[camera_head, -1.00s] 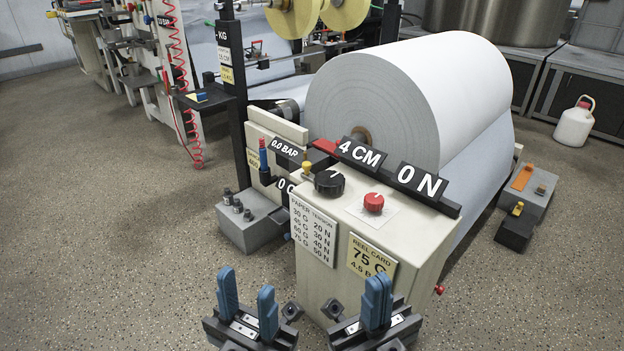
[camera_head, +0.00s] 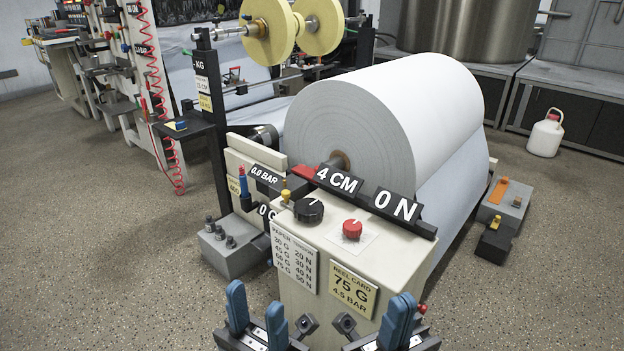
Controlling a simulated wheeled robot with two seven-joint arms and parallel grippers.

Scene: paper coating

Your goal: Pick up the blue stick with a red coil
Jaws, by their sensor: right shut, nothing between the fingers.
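A small upright blue stick with a red tip (camera_head: 244,182) stands at the left side of the cream control cabinet; I cannot make out a coil on it. A red coiled hose (camera_head: 165,125) hangs on the machine further back at the left; what its ends join to is unclear. My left gripper (camera_head: 257,305) is open and empty at the bottom, in front of the cabinet. My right gripper (camera_head: 400,318) is shut and empty at the bottom right of the cabinet. Both are well apart from the stick and the hose.
The cream control cabinet (camera_head: 300,250) with dials stands directly ahead. A large paper roll (camera_head: 400,110) is behind it. A low grey block (camera_head: 232,250) sits at its left. The speckled floor (camera_head: 100,240) at left is clear. A white jug (camera_head: 545,135) stands far right.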

